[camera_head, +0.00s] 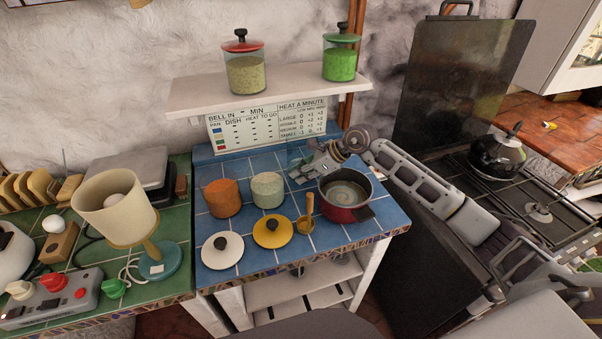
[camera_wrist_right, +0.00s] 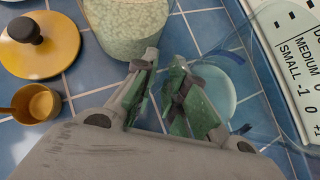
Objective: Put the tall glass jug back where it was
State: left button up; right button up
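The tall glass jug (camera_head: 296,151) is clear with a faint green tint, so its outline is hard to follow. It is at the back of the blue tiled counter, in front of the sign. In the right wrist view its round pale-teal base (camera_wrist_right: 220,92) shows beside the fingers. My right gripper (camera_head: 312,166) is at the jug, its arm reaching in from the right. In the wrist view its fingers (camera_wrist_right: 163,62) are close together with a narrow gap; whether they grip the glass cannot be told. My left gripper is not in view.
A red pot (camera_head: 342,208) stands just right of the gripper. A pale canister (camera_head: 267,189) and an orange one (camera_head: 222,198) stand left. White (camera_head: 222,250) and yellow (camera_head: 273,232) lids and a small brass-coloured cup (camera_head: 306,224) lie in front. The sign (camera_head: 262,125) stands behind.

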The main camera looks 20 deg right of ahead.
jog(key=shift+o, duration=1.3)
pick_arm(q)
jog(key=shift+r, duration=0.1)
pick_arm(e)
jog(key=shift+r, duration=0.15)
